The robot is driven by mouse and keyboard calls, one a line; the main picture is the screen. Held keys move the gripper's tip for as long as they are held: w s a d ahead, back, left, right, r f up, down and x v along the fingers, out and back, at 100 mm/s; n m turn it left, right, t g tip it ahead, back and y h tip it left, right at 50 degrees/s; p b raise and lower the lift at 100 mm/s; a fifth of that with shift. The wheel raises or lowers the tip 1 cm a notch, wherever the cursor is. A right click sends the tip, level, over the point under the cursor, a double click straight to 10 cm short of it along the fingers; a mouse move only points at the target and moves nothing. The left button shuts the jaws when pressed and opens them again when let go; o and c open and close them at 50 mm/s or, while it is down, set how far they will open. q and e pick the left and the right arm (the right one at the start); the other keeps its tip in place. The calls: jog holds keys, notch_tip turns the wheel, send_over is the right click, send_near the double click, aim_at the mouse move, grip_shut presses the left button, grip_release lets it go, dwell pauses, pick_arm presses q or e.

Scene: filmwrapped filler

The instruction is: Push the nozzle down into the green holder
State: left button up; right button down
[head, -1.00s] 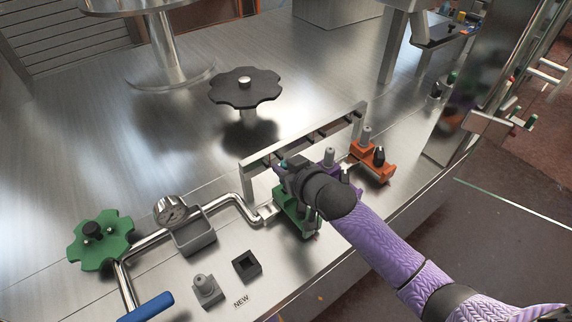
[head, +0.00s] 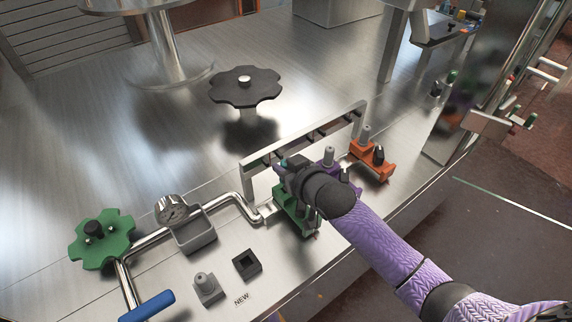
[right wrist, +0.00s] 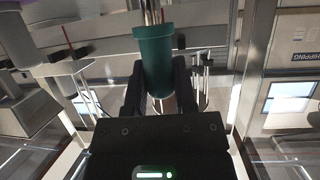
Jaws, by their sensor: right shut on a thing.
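The green holder (head: 291,217) is fixed at the front of the bench, at the end of the bent pipe. My right gripper (head: 288,178) is right over it in the head view, and the wrist hides most of what it holds. In the right wrist view my right gripper (right wrist: 158,88) is shut on a dark green cylinder, which I take for the nozzle (right wrist: 155,50). A shiny metal stem sticks out of its far end. I cannot tell how deep the nozzle sits in the holder. My left gripper is not in view.
A purple holder (head: 326,163) and an orange holder (head: 372,160) stand close by, with a metal rail (head: 300,140) behind. A grey block with a knob (head: 207,289) and a black square socket (head: 247,264) are at the front. A black handwheel (head: 245,87) stands behind.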

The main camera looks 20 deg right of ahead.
jog(key=shift+f+b, duration=0.75)
jog(key=shift+f, duration=0.55)
jog(key=shift+c, duration=1.7)
grip_release()
jog(key=shift+s, duration=0.1)
jog(key=p+v, duration=0.2)
jog(key=v, duration=0.7)
jog(key=shift+s+r, duration=0.3)
jog(key=shift+d, duration=0.1)
